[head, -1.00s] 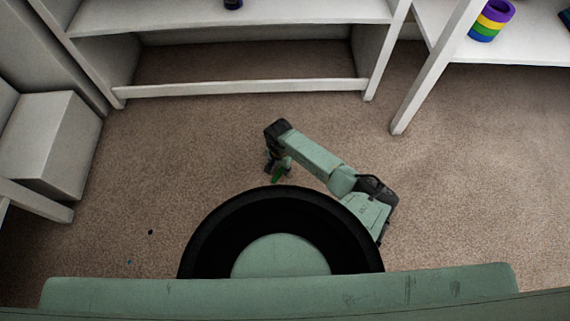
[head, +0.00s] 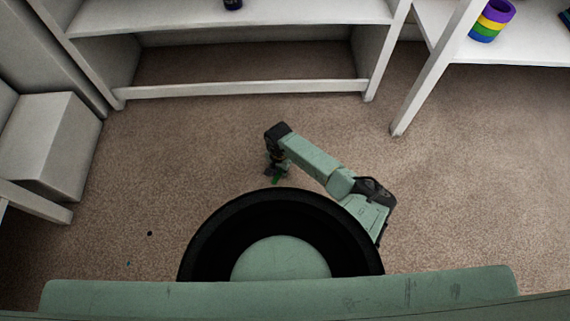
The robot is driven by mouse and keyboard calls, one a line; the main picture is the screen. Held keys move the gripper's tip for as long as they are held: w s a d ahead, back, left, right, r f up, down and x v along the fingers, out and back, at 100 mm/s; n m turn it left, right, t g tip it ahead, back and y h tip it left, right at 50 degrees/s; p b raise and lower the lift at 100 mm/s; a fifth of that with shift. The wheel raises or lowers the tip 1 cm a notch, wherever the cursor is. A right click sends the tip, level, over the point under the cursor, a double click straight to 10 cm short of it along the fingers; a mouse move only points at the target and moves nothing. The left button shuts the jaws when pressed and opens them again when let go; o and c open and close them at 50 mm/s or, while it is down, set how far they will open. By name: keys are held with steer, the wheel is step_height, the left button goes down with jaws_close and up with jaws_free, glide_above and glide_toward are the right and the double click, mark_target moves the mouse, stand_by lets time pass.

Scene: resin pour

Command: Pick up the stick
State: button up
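My gripper (head: 274,176) hangs at the end of my arm, low over the carpet just beyond the dark round rim of my base. It is small and dark, and I cannot tell whether its fingers are open or shut. A small bright green piece (head: 277,180) shows at the fingertips. I cannot tell whether it is the stick, or whether it is gripped. No other stick shape is clear in the head view.
A white shelf unit (head: 240,88) stands ahead. A white table (head: 520,50) at the upper right bears a rainbow-striped cup (head: 491,20). A white box-like cabinet (head: 52,145) is at the left. A dark speck (head: 150,233) and a blue speck (head: 129,263) lie on open carpet.

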jaws_close()
steer(key=shift+r, duration=0.15)
